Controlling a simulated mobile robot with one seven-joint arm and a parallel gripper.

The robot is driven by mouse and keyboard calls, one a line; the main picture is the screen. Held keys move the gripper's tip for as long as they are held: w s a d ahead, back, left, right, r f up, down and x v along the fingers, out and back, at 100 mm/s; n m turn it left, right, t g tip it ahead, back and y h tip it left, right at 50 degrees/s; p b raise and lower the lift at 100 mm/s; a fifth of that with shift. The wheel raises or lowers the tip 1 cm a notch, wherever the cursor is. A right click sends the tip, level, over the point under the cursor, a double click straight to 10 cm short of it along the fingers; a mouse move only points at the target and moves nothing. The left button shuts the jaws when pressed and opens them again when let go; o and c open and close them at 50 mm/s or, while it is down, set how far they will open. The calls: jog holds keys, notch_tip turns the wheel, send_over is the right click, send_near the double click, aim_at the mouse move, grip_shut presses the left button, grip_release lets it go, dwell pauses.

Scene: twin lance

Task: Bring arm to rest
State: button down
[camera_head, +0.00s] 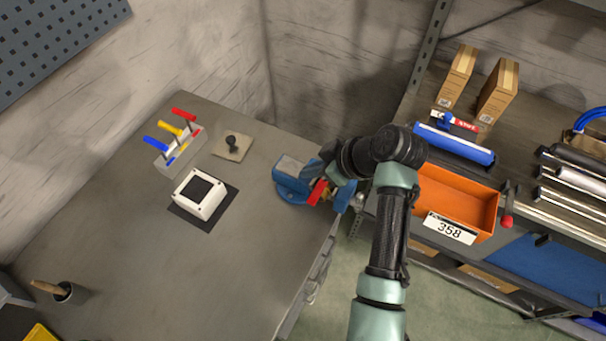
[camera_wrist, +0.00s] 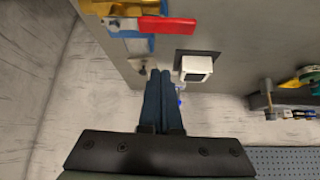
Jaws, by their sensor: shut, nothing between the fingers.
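My gripper (camera_wrist: 160,75) is shut and empty in the wrist view, its two dark fingers side by side. In the head view my arm reaches in from the lower right, and its end is near the blue vise (camera_head: 291,187) at the table's right edge. A red-handled piece (camera_head: 317,193) with a yellow part sits at the vise. The red piece also shows at the top of the wrist view (camera_wrist: 166,25), apart from my fingers. My wrist and forearm hide part of the vise's surroundings.
The grey table (camera_head: 130,260) bears a white box (camera_head: 200,205) on a dark mat, a block with coloured handles (camera_head: 182,152), a plate with a black knob (camera_head: 232,146) and a cup (camera_head: 70,293). An orange bin (camera_head: 470,200) and a shelf with cartons (camera_head: 497,92) stand right.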

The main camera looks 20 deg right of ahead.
jog(key=shift+v, duration=2.05)
